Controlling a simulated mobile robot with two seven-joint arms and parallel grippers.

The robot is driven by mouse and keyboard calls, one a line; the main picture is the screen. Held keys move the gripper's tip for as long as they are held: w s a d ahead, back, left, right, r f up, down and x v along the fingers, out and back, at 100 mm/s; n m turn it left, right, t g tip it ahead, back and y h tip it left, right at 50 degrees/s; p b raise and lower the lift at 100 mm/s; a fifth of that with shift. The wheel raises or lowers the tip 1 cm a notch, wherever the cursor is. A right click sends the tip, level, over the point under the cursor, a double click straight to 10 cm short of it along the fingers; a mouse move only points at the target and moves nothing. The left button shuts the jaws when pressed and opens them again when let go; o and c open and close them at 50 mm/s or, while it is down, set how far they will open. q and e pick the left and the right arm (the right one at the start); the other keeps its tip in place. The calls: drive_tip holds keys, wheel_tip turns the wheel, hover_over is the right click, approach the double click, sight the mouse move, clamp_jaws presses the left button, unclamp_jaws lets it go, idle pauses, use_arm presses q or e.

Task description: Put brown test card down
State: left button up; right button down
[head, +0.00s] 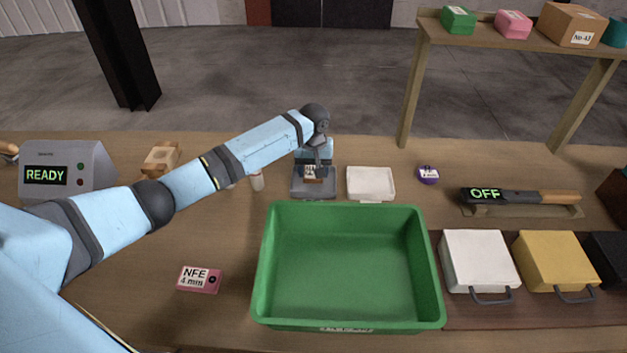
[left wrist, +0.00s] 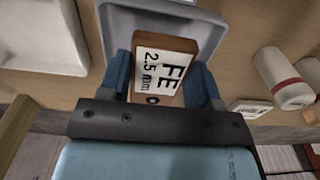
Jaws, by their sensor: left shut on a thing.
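The brown test card (left wrist: 180,46), marked "FE 2.5 mm", is between the two blue fingers of my left gripper (left wrist: 163,82), which is shut on it. In the head view the card (head: 313,174) and the left gripper (head: 315,164) show small at the far side of the table, at a grey tray (head: 300,191). In the left wrist view the card's far end is over the grey tray (left wrist: 206,22). I cannot tell whether the card touches the tray. My right gripper is not in view.
A white tray (head: 371,184) stands just right of the grey one, and a small white bottle (head: 257,182) stands left. A big empty green bin (head: 345,320) is in front. A pink card (head: 200,279) lies left of it. A detector wand (head: 520,196) rests at right.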

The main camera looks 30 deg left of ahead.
sight(313, 187)
use_arm(q)
drive_tip(key=shift+f, duration=2.2)
drive_tip(key=o, duration=0.9)
drive_tip(key=shift+f, duration=0.1)
drive_tip(key=shift+o, duration=0.2)
wheel_tip(313, 187, up, 12)
drive_tip(key=shift+r, duration=0.15)
